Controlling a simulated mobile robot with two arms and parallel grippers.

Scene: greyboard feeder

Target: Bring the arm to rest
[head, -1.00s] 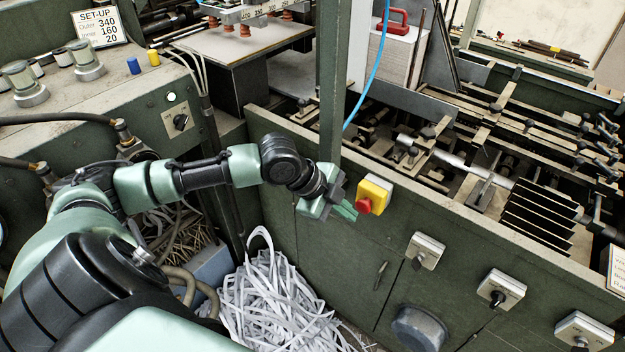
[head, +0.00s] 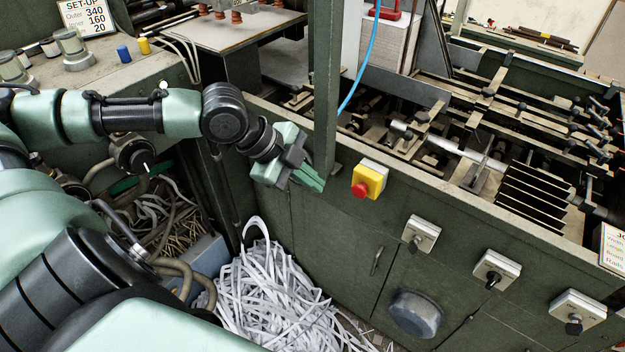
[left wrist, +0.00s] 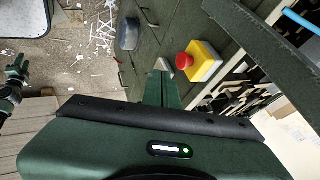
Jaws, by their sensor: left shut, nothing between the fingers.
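My left gripper (head: 308,178) is shut and empty in the head view. It hangs in front of the green machine's side panel, left of the yellow box with a red button (head: 368,179), with a gap between them. In the left wrist view the shut green fingers (left wrist: 161,90) point at the panel, and the yellow box with its red button (left wrist: 202,62) shows to their right. The left arm (head: 170,113) reaches in from the left, bent at the elbow. My right gripper is not seen in the head view.
A green post (head: 324,95) stands close behind the left gripper. White paper strips (head: 270,300) are heaped on the floor below. Switch boxes (head: 421,235) stick out from the panel at the right.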

